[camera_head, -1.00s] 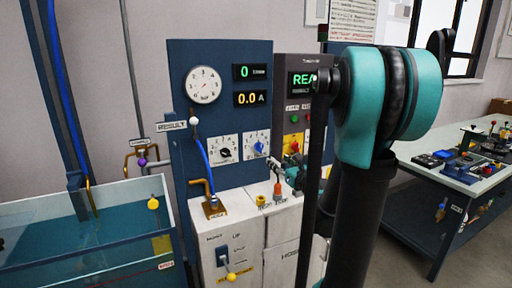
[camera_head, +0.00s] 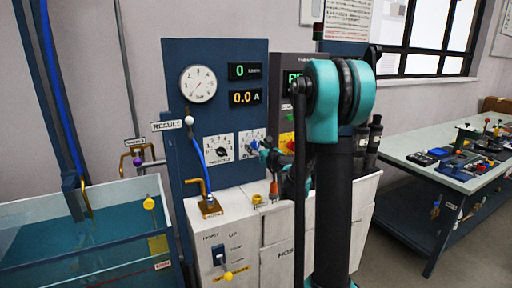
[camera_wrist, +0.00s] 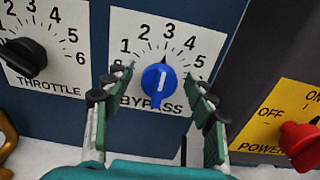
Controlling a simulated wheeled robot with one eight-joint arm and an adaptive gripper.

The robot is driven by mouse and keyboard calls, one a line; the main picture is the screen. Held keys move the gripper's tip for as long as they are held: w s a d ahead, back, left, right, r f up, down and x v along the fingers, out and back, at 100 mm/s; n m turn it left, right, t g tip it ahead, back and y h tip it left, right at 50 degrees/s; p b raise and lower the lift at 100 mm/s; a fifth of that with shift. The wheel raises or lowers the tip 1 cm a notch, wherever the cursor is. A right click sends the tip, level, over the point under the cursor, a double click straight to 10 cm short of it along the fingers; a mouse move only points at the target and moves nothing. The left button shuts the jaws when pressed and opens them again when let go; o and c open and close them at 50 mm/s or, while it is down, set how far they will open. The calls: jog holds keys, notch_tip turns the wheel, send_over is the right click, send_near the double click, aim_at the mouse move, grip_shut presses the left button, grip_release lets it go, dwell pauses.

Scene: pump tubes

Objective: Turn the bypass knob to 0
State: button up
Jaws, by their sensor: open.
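The blue bypass knob (camera_wrist: 158,86) sits on a white dial plate marked BYPASS (camera_wrist: 134,28) in the wrist view. The plate's left and right ends are partly hidden by my fingers. My gripper (camera_wrist: 158,77) is open, with one green-padded finger on each side of the knob and a gap on both sides. In the head view, my gripper (camera_head: 268,154) reaches the bypass plate (camera_head: 250,136) from the right and covers part of it.
The black throttle knob (camera_wrist: 24,58) is left of the bypass plate. A red power knob (camera_wrist: 300,142) on a yellow plate is at right. In the head view, a white cabinet (camera_head: 235,222) stands below the panel, and a water tank (camera_head: 85,235) is at left.

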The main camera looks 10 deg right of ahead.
jog(key=shift+w, duration=0.2)
jog(key=c, duration=1.2)
jog(key=shift+o, duration=0.2)
